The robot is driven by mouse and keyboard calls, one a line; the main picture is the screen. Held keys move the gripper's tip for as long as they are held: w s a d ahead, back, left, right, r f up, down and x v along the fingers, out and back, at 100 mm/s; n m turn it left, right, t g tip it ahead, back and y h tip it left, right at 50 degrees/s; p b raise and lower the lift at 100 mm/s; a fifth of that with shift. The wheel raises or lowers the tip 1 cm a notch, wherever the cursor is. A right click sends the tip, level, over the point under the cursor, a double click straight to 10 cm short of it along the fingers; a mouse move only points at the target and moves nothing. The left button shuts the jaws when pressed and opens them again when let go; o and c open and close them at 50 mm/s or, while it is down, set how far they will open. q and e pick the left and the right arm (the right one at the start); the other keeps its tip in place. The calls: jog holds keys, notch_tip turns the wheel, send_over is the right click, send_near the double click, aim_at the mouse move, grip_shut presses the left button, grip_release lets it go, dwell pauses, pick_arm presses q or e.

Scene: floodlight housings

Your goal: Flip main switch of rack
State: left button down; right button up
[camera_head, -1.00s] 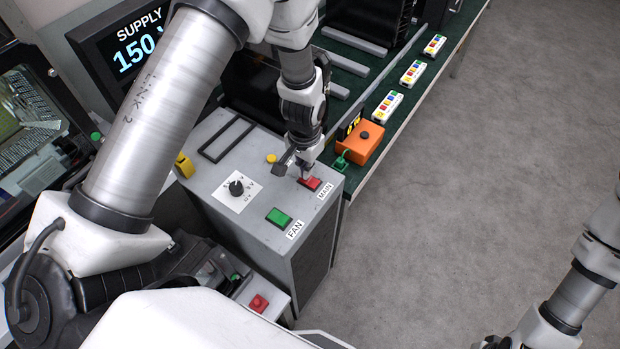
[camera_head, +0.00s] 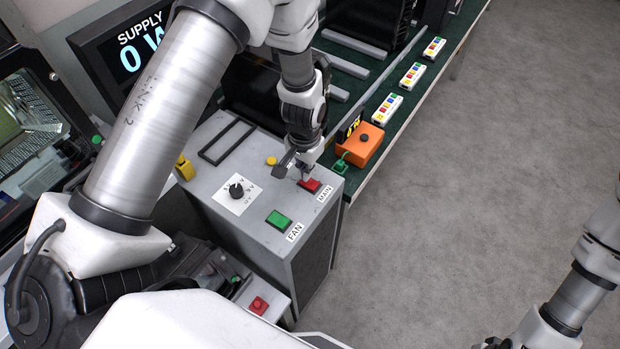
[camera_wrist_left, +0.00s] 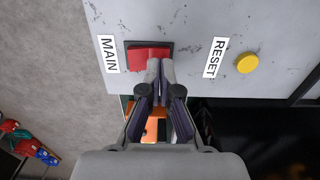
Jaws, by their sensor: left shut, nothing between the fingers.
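The rack (camera_head: 255,205) is a grey cabinet with controls on its top. Its red main switch (camera_head: 312,185) sits near the right edge, beside a MAIN label (camera_head: 325,193). My left gripper (camera_head: 304,174) is shut and empty, with its fingertips at the red switch. In the left wrist view the fingertips (camera_wrist_left: 159,62) overlap the right part of the red switch (camera_wrist_left: 145,54); I cannot tell whether they press on it. The supply display (camera_head: 135,50) reads 0 W, its right end hidden by my left arm.
A green FAN switch (camera_head: 278,219), a black knob (camera_head: 236,190) and a yellow button (camera_head: 271,160) are on the rack top. An orange box (camera_head: 362,145) and several coloured-button blocks stand on the green bench behind. The grey floor (camera_head: 480,170) at right is clear.

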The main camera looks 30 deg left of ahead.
pick_arm(q)
notch_tip(320, 180, up, 6)
jog(key=p, duration=0.4)
jog(key=shift+f, duration=0.1)
jog(key=shift+f, duration=0.1)
